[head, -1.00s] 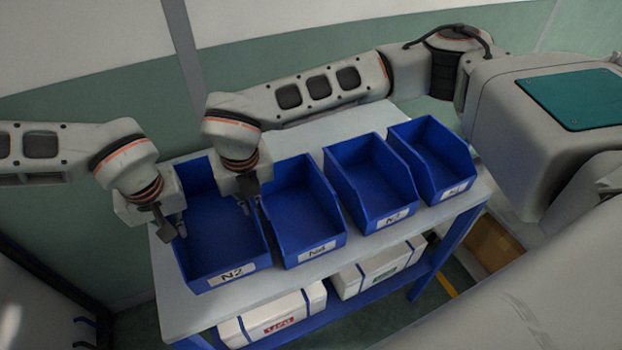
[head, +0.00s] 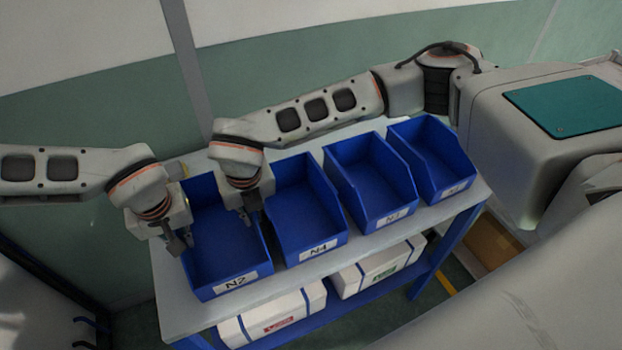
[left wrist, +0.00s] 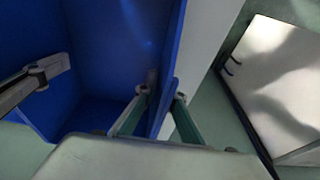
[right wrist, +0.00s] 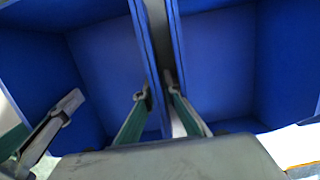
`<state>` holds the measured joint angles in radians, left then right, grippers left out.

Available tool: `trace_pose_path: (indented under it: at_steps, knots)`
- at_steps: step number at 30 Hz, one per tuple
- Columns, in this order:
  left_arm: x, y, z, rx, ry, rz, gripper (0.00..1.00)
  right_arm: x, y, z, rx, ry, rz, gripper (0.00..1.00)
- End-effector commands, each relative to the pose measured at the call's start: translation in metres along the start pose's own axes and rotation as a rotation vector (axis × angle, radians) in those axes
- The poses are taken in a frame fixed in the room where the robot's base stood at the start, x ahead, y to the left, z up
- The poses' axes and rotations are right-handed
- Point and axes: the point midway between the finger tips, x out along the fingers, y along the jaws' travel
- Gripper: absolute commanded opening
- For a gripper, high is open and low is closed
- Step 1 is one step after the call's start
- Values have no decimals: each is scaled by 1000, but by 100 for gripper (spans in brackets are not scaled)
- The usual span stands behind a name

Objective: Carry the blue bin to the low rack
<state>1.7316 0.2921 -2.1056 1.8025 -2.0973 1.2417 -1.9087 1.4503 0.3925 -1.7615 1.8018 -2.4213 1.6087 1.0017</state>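The blue bin labelled N2 (head: 225,262) is at the left end of a row of blue bins on the table. My left gripper (head: 183,246) is shut on its left side wall; in the left wrist view one finger is inside the bin (left wrist: 90,60) and one outside. My right gripper (head: 247,213) is shut on its right side wall, with one finger in the narrow gap beside bin N4. The bin looks empty and roughly level. I cannot tell whether its base is clear of the table. No rack is clearly identifiable as the low one.
Bin N4 (head: 318,247) stands close to the right of N2, with two more blue bins beyond. White boxes (head: 275,319) lie on the shelf below the tabletop (head: 175,304). A pale-topped, dark-framed unit (left wrist: 285,75) stands low to the right in the left wrist view.

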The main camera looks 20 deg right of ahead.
Motion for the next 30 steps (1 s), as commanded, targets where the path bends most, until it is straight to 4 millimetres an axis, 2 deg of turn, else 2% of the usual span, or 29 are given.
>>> trace_pose_path:
  at_steps: [16,20,23,30]
  knots:
    - [-2,2,0,3,1,4,21,-1,1,0,-2,-1,2,21]
    - [-8,2,-1,3,2,5,21,-1,1,0,-2,-1,2,21]
    - [-21,2,-2,4,4,5,21,-1,1,0,-2,-1,3,21]
    - [-69,1,-2,2,5,4,21,-1,1,0,-2,-1,3,21]
